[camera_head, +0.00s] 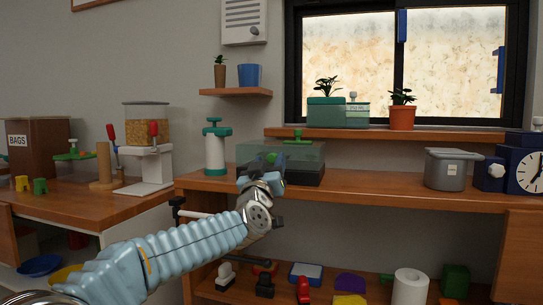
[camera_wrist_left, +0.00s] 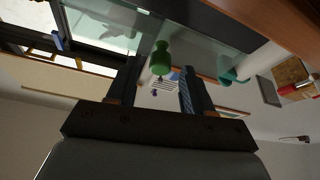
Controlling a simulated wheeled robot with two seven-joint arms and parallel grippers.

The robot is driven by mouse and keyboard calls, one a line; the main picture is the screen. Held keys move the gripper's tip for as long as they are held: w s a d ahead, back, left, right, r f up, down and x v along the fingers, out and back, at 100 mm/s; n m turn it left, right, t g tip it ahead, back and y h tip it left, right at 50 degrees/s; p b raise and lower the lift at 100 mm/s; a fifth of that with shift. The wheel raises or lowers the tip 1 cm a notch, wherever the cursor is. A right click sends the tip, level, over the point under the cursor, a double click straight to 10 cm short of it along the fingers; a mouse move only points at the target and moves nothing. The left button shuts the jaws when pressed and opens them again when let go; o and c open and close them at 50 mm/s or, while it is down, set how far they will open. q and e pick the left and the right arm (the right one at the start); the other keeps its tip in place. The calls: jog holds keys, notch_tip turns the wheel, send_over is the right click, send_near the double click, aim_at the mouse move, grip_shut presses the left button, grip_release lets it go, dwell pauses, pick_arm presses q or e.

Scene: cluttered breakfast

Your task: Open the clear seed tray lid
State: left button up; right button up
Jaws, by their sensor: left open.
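The seed tray (camera_head: 305,177) is a dark base on the wooden shelf, with a clear greenish lid (camera_head: 308,153) over it. The lid looks closed, though my arm covers part of its front left. My left gripper (camera_head: 262,180) is at the tray's front left corner. In the left wrist view the green knob (camera_wrist_left: 161,58) appears between the two open fingers (camera_wrist_left: 160,80), with the clear panel (camera_wrist_left: 205,22) beyond. I cannot tell whether either finger touches the knob. My right gripper is out of view.
A white and green bottle (camera_head: 215,152) stands just left of the tray. A grey bin (camera_head: 446,170) and a blue clock (camera_head: 525,172) stand farther right; the shelf between tray and bin is clear. A wall ledge (camera_head: 380,133) with plants runs above.

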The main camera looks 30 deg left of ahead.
pick_arm(q)
jog(key=shift+x, duration=1.45)
grip_shut()
